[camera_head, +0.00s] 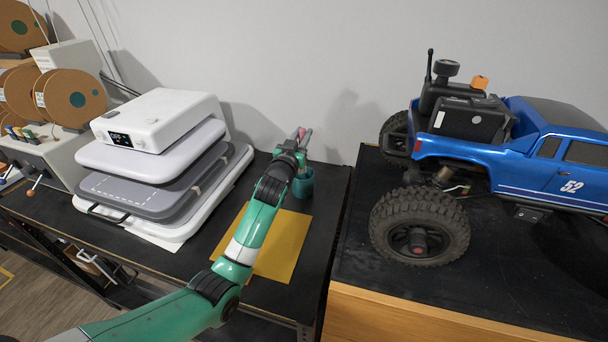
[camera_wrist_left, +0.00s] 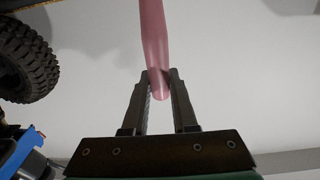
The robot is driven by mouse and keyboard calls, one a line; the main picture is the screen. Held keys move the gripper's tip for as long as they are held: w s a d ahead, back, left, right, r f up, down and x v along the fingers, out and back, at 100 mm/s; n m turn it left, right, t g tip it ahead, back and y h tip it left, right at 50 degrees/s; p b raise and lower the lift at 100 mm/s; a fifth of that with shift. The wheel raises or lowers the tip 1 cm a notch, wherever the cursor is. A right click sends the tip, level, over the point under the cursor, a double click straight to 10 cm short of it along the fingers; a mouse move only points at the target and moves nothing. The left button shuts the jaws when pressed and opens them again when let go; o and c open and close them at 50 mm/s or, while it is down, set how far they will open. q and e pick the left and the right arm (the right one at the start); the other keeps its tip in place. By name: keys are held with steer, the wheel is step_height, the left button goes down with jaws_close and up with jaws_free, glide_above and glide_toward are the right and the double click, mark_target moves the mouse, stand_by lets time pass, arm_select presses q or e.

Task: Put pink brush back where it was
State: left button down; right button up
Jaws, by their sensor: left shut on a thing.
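My left gripper (camera_head: 300,144) is at the back of the black table, over a green cup (camera_head: 303,183). In the left wrist view my left gripper (camera_wrist_left: 160,84) is shut on the pink brush (camera_wrist_left: 154,40), with its pink handle between the two fingertips. In the head view a small pink part of the brush (camera_head: 302,133) shows at the gripper's tip. My arm hides part of the cup, and I cannot tell whether the brush touches it. My right gripper is not in view.
A yellow sheet (camera_head: 284,245) lies in front of the cup. A white press (camera_head: 160,150) stands on the left. A blue crawler (camera_head: 540,160) stands on the black-topped bench at right, with a large tyre (camera_head: 420,226) near its edge. A grey wall (camera_head: 300,50) is close behind.

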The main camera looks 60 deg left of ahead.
arm_select(q)
step_height(320, 180, down, 4)
steer(key=shift+f+b, duration=0.1)
steer(key=shift+b, duration=0.2)
step_height(320, 180, down, 4)
steer(key=shift+r+b, duration=0.2)
steer(key=shift+b, duration=0.5)
steer(key=shift+r, duration=0.1)
steer(key=shift+f, duration=0.2)
steer(key=c, duration=0.7)
jaws_free()
steer(key=shift+r, duration=0.1)
steer(key=shift+r, duration=0.1)
